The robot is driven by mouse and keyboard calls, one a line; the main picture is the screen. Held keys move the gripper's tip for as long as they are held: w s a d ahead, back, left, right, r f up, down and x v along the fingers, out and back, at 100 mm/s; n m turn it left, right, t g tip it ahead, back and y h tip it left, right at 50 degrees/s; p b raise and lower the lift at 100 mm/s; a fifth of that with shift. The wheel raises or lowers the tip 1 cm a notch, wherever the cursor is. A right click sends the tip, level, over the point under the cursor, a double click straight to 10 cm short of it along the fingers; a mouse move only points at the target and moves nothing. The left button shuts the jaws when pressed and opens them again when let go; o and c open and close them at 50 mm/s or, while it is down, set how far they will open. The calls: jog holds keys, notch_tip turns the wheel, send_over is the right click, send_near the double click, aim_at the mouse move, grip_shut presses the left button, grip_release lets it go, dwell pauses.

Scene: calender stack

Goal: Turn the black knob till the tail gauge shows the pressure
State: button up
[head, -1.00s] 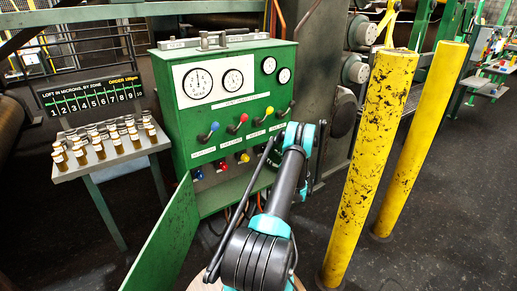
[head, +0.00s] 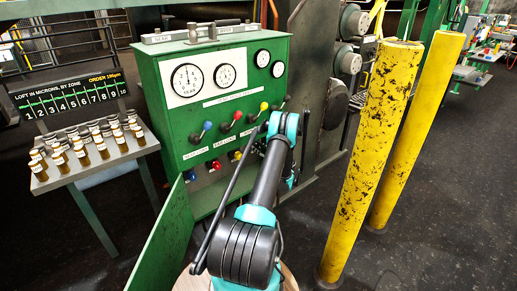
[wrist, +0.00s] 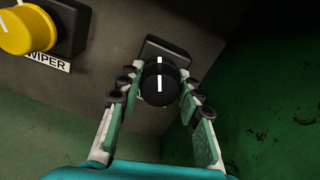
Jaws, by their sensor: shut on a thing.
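The black knob (wrist: 160,84) sits low on the green control box, with a white pointer line that stands about upright in the wrist view. My gripper (wrist: 158,92) has its two fingers around the knob, one on each side, shut on it. In the head view my arm hides the knob and the fingers. Two larger white gauges (head: 187,80) (head: 226,76) and two smaller ones (head: 262,58) (head: 278,69) sit on the box's upper face. Their lettering is too small to tell which is the tail gauge, or its reading.
A yellow knob (wrist: 28,30) above a "WIPER" label is left of my fingers. Several coloured levers (head: 236,116) stand above the knobs. The box's green door (head: 165,240) hangs open. Yellow posts (head: 372,160) stand at right; a table of jars (head: 75,175) is at left.

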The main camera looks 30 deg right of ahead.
jog(key=c, duration=0.4)
jog(key=shift+n, duration=0.5)
jog(key=o, duration=1.2)
jog(key=shift+c, duration=0.2)
jog(key=shift+s, duration=0.15)
jog(key=s, duration=0.7)
jog(key=shift+s+d, duration=0.15)
jog(key=shift+d, duration=0.1)
